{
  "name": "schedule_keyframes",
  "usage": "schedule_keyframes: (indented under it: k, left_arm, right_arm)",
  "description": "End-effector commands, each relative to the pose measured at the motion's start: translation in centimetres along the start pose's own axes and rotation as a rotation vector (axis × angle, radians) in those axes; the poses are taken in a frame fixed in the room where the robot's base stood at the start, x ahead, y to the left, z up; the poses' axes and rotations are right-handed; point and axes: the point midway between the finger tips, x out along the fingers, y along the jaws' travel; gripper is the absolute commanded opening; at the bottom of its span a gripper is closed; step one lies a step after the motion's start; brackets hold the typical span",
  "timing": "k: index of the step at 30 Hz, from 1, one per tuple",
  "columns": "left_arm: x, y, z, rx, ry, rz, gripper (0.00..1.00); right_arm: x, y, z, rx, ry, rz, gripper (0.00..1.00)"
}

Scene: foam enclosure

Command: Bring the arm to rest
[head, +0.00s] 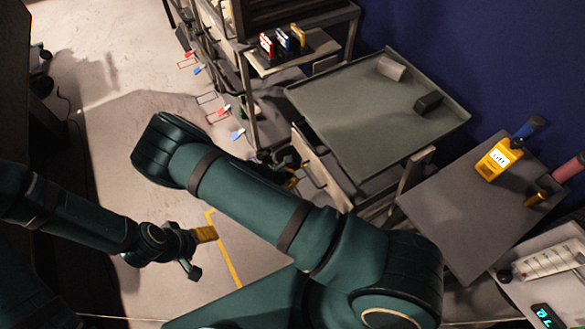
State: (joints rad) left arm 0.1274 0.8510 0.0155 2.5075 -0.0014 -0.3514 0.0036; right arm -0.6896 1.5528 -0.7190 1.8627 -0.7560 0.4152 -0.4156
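My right arm (245,205) fills the middle of the head view. It runs from the lower right up to a bent joint at the upper left. Dark and yellow parts that look like my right gripper (289,170) show just beyond the arm, beside the grey cart. The arm hides much of them, and the finger opening cannot be made out. My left arm (75,222) comes in from the left, above the floor. Its end, with a yellow-brown piece and a dark finger-like part, looks like my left gripper (193,250). Whether it is open is unclear.
A grey tray-topped cart (345,125) carries a light block (392,68) and a dark block (428,103). A grey table (450,215) at right holds a yellow device (498,158). A shelf unit (310,55) stands behind. Pale floor (115,120) is open at left.

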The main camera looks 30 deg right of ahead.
Motion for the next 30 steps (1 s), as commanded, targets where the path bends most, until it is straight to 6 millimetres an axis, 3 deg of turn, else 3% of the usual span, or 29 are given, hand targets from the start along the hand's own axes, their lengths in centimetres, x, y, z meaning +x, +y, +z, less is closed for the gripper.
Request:
schedule_keyframes:
  k: [10, 13, 16, 19, 22, 27, 30]
  left_arm:
    - [0.0, 0.0, 0.0, 0.0, -0.001, 0.0, 0.7]
    - [0.0, 0.0, 0.0, 0.0, -0.001, 0.0, 0.7]
    - [0.0, 0.0, 0.0, 0.0, -0.001, 0.0, 0.7]
    - [0.0, 0.0, 0.0, 0.0, -0.001, 0.0, 0.7]
    - [0.0, 0.0, 0.0, 0.0, -0.001, 0.0, 0.7]
    - [0.0, 0.0, 0.0, 0.0, -0.001, 0.0, 0.7]
    - [0.0, 0.0, 0.0, 0.0, -0.001, 0.0, 0.7]
  right_arm:
    - [-0.1, -0.6, -0.2, 0.018, 0.02, -0.017, 0.0]
    - [0.3, -2.9, -1.3, 0.106, 0.115, -0.092, 0.0]
    - [-0.1, -6.8, -3.5, 0.295, 0.291, -0.234, 0.0]
    - [-2.6, -10.2, -5.9, 0.559, 0.492, -0.406, 0.0]
    - [-6.1, -11.7, -7.1, 0.84, 0.661, -0.563, 0.0]
    - [-11.4, -11.5, -5.9, 1.276, 0.848, -0.763, 0.0]
    - [-13.2, -11.1, -4.4, 1.461, 0.903, -0.83, 0.0]
